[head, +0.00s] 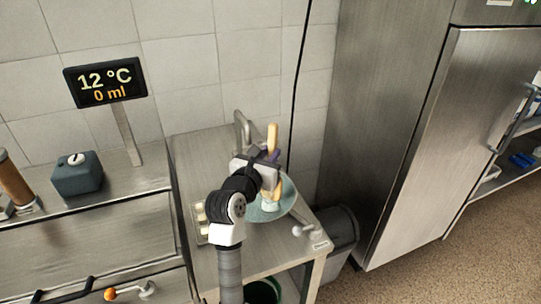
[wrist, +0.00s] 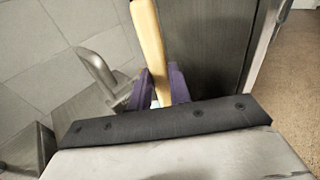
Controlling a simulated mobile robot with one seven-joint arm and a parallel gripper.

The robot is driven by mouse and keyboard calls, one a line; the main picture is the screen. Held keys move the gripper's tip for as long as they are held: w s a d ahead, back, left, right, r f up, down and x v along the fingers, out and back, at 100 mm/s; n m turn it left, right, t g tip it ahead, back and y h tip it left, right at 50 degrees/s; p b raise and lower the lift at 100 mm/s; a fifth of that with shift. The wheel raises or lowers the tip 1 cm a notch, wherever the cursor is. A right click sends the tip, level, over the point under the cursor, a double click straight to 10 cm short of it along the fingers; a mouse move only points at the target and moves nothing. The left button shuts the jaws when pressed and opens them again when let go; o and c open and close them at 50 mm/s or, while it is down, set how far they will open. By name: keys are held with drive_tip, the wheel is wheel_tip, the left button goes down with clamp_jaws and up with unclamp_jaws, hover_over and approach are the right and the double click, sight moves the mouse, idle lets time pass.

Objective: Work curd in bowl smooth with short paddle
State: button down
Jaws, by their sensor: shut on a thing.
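My gripper (head: 270,160) is shut on a wooden paddle (head: 272,138) over the bowl. The paddle's pale handle sticks up above the jaws, and its lower part reaches down into the bowl. In the wrist view the paddle (wrist: 150,45) stands between the purple fingers of my gripper (wrist: 159,88). The pale green bowl (head: 284,200) sits on the steel counter, partly covered by my arm. White curd (head: 270,206) shows in the bowl around the lower end of the paddle. Most of the bowl's inside is hidden.
A metal tap (head: 241,128) stands behind the bowl; it is also in the wrist view (wrist: 98,70). A display (head: 105,82) reads 12 °C and 0 ml. A tray of pale pieces (head: 201,228) lies left of the bowl. A bin (head: 342,232) and steel cabinet (head: 385,120) stand right.

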drive_tip(key=shift+w+a, duration=0.2)
drive_tip(key=shift+a, duration=0.2)
drive_tip(key=shift+d, duration=0.1)
drive_tip(key=shift+s+d+f, duration=0.1)
drive_tip(key=shift+s+d, duration=0.35)
drive_tip(key=shift+d, duration=0.25)
drive_tip(key=shift+a, duration=0.1)
drive_tip(key=shift+w+a, duration=0.45)
drive_tip(key=shift+a, duration=0.25)
drive_tip(key=shift+d, duration=0.1)
